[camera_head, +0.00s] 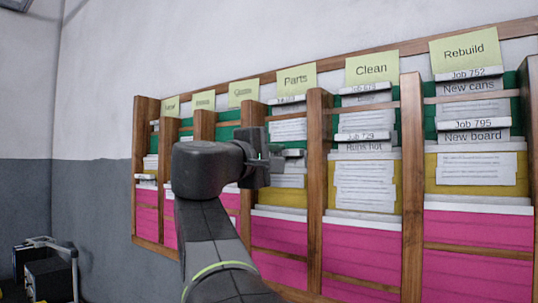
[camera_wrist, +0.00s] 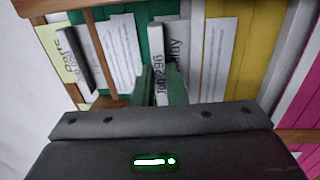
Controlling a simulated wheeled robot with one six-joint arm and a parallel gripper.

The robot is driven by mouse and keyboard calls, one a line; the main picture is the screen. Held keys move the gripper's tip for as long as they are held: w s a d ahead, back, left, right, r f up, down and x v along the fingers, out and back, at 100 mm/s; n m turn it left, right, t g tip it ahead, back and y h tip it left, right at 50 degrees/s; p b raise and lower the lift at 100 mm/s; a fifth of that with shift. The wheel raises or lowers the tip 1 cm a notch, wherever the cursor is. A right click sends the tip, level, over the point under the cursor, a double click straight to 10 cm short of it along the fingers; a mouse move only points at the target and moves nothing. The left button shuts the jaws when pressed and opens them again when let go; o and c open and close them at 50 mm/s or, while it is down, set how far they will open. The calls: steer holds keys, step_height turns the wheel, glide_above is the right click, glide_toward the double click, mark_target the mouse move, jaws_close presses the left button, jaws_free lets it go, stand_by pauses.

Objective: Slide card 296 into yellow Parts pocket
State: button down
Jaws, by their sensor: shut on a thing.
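My gripper (camera_head: 272,163) is in front of the Parts column, under the yellow-green Parts label (camera_head: 296,80). In the wrist view, my gripper (camera_wrist: 162,85) is shut on card 296 (camera_wrist: 157,55), with "Job 296" on its top strip and a partly hidden word ending in "lay" beside it. A pale strip by the jaws in the head view (camera_head: 293,152) appears to be this card. The yellow Parts pocket (camera_head: 288,198) is below, and in the wrist view (camera_wrist: 257,50) to the right, with white sheets between. I cannot tell whether the card's lower edge is inside it.
Wooden dividers (camera_head: 314,190) flank the column. A green pocket (camera_wrist: 128,22) with white sheets lies above the card, a pink pocket (camera_head: 280,235) below. The Clean column (camera_head: 372,68) and Rebuild column (camera_head: 464,48) stand to the right. Open space lies before the rack.

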steer(key=c, duration=1.4)
jaws_free()
steer(key=b+v, duration=0.2)
steer(key=v, duration=1.1)
steer(key=shift+s+a+f+b, duration=0.1)
steer(key=shift+s+a+b, duration=0.15)
steer(key=shift+s+b, duration=0.1)
steer(key=shift+d, duration=0.1)
steer(key=p+x, duration=0.2)
steer(key=x, duration=1)
steer(key=shift+w+d+p, duration=0.25)
steer(key=shift+w+p, duration=0.05)
steer(key=shift+w, duration=0.2)
